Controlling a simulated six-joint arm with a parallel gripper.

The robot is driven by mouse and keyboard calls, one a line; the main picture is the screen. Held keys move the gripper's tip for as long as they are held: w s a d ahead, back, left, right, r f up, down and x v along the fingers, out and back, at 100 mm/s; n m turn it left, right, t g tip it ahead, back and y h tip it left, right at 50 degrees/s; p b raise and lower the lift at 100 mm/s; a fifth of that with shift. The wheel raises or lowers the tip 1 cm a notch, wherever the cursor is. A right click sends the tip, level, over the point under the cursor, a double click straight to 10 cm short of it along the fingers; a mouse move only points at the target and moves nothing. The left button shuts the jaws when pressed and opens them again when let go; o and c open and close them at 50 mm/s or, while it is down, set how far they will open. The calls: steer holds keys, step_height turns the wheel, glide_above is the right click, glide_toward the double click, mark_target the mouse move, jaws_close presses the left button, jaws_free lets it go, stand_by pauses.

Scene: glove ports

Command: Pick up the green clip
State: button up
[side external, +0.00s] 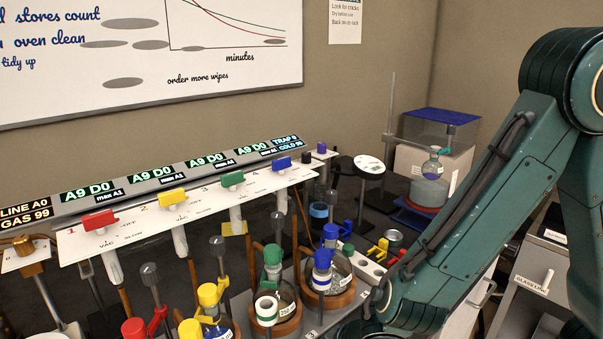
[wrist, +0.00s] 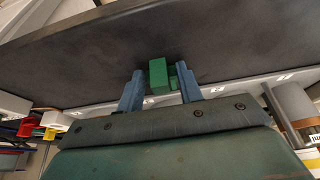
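The green clip (wrist: 158,76) shows in the wrist view as a small block with a smaller green part at its right. It lies between the two blue fingertips of my gripper (wrist: 160,80). The fingers stand apart, with a visible gap between the left finger and the clip. The right finger is close to the clip's smaller part; I cannot tell whether they touch. In the side external view my arm comes in from the right, and my fingertips are hidden. I cannot pick out the green clip with certainty there.
The wrist view shows a dark surface (wrist: 90,60) beyond the fingers, and red (wrist: 30,127) and yellow (wrist: 56,120) parts at left. In the side external view, flasks in brown rings (side external: 343,297) crowd the front. A valve panel (side external: 205,207) with coloured handles stands behind.

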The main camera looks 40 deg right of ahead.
steer(key=shift+r, duration=0.15)
steer(key=shift+c, duration=0.3)
steer(key=shift+r, duration=0.8)
step_height(320, 180, up, 18)
steer(key=shift+r, duration=0.1)
stand_by(0.4)
steer(key=x, duration=0.4)
steer(key=shift+s+f, duration=0.3)
steer(key=shift+f, duration=0.05)
steer(key=shift+w, duration=0.15)
steer(key=shift+w, duration=2.75)
